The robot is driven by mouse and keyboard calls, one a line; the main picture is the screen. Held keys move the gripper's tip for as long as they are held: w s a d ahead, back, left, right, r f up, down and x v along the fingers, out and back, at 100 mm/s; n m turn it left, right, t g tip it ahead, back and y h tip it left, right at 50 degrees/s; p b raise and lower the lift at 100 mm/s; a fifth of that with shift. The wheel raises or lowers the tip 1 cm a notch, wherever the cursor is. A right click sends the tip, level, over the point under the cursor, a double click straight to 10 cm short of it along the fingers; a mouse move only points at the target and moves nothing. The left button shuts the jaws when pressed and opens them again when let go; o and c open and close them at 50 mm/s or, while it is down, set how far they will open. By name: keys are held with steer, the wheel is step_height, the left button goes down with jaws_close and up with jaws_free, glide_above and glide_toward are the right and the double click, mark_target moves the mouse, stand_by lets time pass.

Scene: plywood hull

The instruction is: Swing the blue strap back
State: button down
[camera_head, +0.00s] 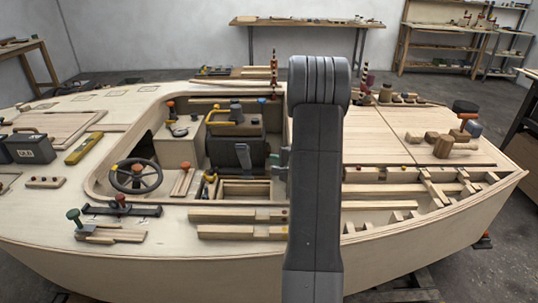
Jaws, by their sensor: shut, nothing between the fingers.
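I cannot make out a blue strap for certain. A small blue piece (474,129) stands on the right foredeck, beside wooden blocks and an orange-topped peg, but its shape is too small to name. A dark blue-grey knob (236,108) stands in the cockpit, above a yellow handle (225,122). My arm rises through the middle of the view and hides a strip of the hull behind it. A small grey part shows at the arm's left edge, beside the cockpit; I cannot tell what it is. My gripper's fingers do not show.
The plywood hull (190,250) fills the middle. A steering wheel (136,176) and a black seat (236,153) are in the cockpit. Open ribbed bays (400,205) lie at the right front. A grey box (30,147) stands at left. Benches and shelves line the back wall.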

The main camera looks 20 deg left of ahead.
mark_target(251, 147)
steer(key=x, duration=1.4)
steer(key=shift+s+a, duration=0.1)
steer(key=shift+r, duration=0.15)
steer(key=shift+w+r+p, duration=0.2)
steer(key=shift+w+p, duration=0.1)
steer(key=shift+p, duration=0.1)
steer(key=w+p, duration=0.1)
steer(key=w+r+p, duration=0.1)
steer(key=w+a+p, duration=0.1)
steer(key=w, duration=0.1)
steer(key=shift+r+p, duration=0.2)
steer(key=shift+p, duration=0.1)
steer(key=shift+r, duration=0.1)
